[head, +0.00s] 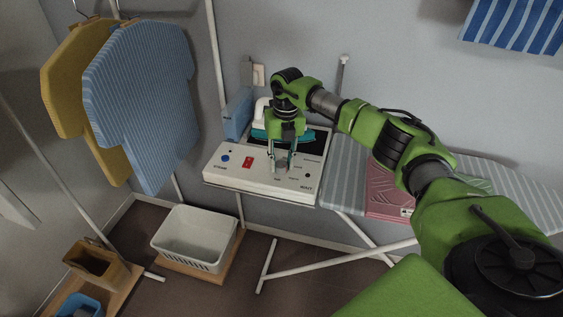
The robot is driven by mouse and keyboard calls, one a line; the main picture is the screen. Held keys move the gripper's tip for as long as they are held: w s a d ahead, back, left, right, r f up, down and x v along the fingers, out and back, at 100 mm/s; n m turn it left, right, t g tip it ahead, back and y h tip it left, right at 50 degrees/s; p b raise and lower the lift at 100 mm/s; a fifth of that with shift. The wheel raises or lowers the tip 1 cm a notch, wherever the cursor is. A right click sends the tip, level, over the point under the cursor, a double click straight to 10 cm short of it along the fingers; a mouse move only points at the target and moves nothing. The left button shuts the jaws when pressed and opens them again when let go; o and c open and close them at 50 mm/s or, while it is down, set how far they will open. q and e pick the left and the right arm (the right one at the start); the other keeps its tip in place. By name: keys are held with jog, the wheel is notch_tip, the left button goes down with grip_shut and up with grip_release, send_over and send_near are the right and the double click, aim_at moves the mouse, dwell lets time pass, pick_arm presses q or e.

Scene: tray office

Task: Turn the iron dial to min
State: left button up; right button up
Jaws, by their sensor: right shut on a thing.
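The iron station (225,174) is a white box with a control panel on its top. The panel has a blue button (225,158), a red switch (248,162) and small dark printed labels. My right gripper (281,168) points down at the panel's right half and is shut on the dial, which its fingers mostly hide. I cannot read the dial's setting. A white and teal iron (262,119) rests behind the panel, partly hidden by my right gripper. My left gripper is not in view.
A striped ironing board (343,180) with a folded pink cloth (383,197) lies to the right. A white basket (194,238) stands on the floor below. Blue (140,95) and yellow (66,75) shirts hang at the left. A wall socket (258,75) is behind the station.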

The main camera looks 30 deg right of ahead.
jog(key=shift+n+b, duration=0.5)
jog(key=shift+n, duration=0.6)
jog(key=n+b, duration=0.1)
jog(key=n, duration=0.2)
jog(key=shift+w+n, duration=0.1)
jog(key=shift+n, duration=0.2)
jog(key=n+b, duration=0.2)
jog(key=n, duration=0.4)
jog(key=shift+g, duration=0.3)
jog(key=n, duration=0.5)
jog(key=shift+a+n+b, duration=0.1)
jog(key=shift+n+b, duration=0.3)
jog(key=n, duration=0.5)
jog(key=shift+r+n+h, duration=0.1)
jog(key=shift+n+h, duration=0.2)
jog(key=o, duration=1.1)
